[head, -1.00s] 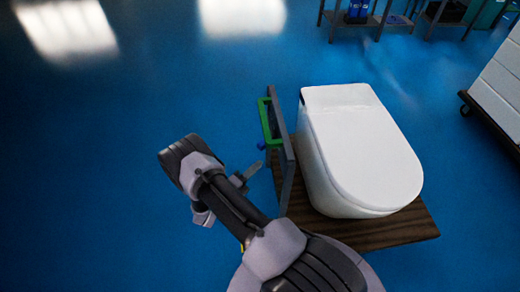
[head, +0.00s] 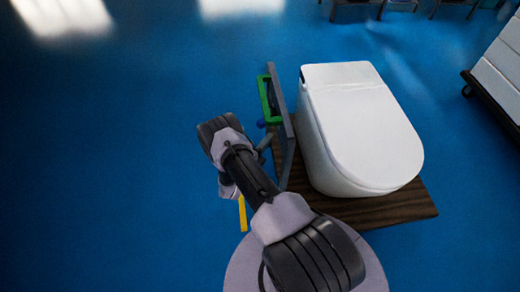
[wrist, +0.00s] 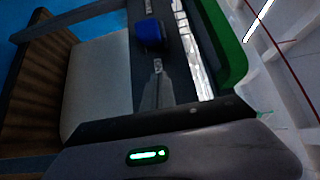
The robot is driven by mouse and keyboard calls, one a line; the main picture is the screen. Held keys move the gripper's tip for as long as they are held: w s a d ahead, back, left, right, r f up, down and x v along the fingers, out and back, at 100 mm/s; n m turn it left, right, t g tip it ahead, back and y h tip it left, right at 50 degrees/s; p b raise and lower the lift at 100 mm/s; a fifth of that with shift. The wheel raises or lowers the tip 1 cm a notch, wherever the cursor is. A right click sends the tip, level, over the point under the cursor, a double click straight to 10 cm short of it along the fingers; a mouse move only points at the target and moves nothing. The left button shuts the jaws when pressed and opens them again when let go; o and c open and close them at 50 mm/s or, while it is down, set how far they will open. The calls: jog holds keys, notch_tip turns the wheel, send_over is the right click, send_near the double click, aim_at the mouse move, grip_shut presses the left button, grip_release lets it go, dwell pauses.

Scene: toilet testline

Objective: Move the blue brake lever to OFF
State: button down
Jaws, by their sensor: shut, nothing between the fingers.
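The blue brake lever (head: 261,123) shows in the head view as a small blue knob on the left side of an upright grey panel (head: 283,125), just below a green frame. In the wrist view the blue lever (wrist: 148,34) is a rounded blue block on the dark panel face. My gripper (head: 266,142) is right beside the panel, just below the lever in the head view. In the wrist view the shut, empty gripper fingers (wrist: 157,75) point toward the lever, with a small gap visible in the picture. Any label for OFF is not readable.
A white toilet (head: 362,125) stands on a brown wooden base (head: 390,208) to the right of the panel. The green frame (head: 265,95) juts out above the lever. A dark trolley with white boxes (head: 500,80) is at far right. Blue floor to the left is clear.

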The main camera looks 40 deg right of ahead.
jog(key=w, duration=0.2)
jog(key=w+d+b, duration=0.1)
jog(key=w, duration=0.1)
jog(key=shift+w+d, duration=0.1)
jog(key=shift+w, duration=0.1)
jog(key=shift+b, duration=0.35)
